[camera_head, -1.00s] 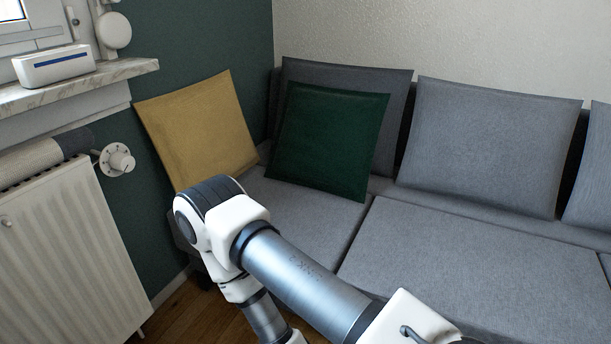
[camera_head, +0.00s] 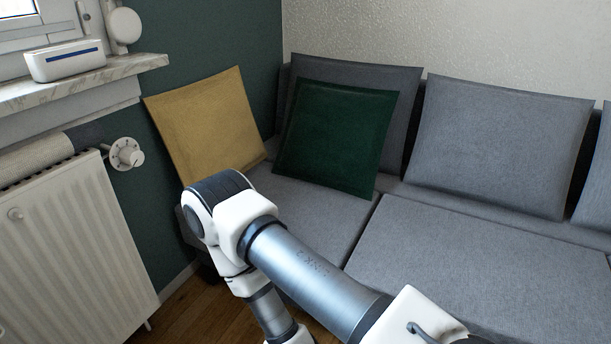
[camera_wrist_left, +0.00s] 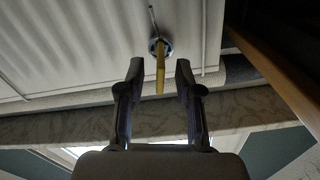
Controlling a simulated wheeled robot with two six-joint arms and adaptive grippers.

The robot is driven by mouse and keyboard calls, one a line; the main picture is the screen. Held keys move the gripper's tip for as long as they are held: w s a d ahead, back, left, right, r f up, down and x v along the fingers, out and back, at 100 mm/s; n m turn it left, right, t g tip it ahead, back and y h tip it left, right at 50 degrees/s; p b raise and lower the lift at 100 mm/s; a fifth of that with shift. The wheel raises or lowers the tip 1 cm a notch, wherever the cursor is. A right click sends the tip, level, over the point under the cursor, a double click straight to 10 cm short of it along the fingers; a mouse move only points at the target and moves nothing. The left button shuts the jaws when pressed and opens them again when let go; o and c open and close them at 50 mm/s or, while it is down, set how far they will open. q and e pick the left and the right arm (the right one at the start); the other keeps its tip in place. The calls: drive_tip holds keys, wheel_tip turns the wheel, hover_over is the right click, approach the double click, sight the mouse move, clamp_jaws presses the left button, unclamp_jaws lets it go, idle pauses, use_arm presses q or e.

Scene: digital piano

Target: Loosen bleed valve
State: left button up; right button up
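In the left wrist view a narrow yellow piece (camera_wrist_left: 160,78) stands out from a small round dark-rimmed fitting (camera_wrist_left: 160,47) on the white radiator. I cannot tell whether this is the bleed valve or a key on it. My left gripper (camera_wrist_left: 160,66) is open, with one finger on each side of the yellow piece and a visible gap to both. Neither gripper shows there.
A marble sill (camera_head: 90,83) with a white box (camera_head: 66,60) lies above the radiator. A grey sofa (camera_head: 480,255) with yellow (camera_head: 205,125) and green (camera_head: 335,135) cushions fills the right. One of my arms crosses the lower middle. Wooden floor shows between.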

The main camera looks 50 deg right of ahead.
use_arm(q)
clamp_jaws()
drive_tip(key=n+b, duration=0.1)
drive_tip(key=n, duration=0.2)
drive_tip(key=shift+f, duration=0.1)
drive_tip(key=shift+n+b, duration=0.4)
drive_tip(key=shift+n, duration=0.3)
drive_tip(key=shift+r+n, duration=0.2)
drive_tip(key=shift+n, duration=0.2)
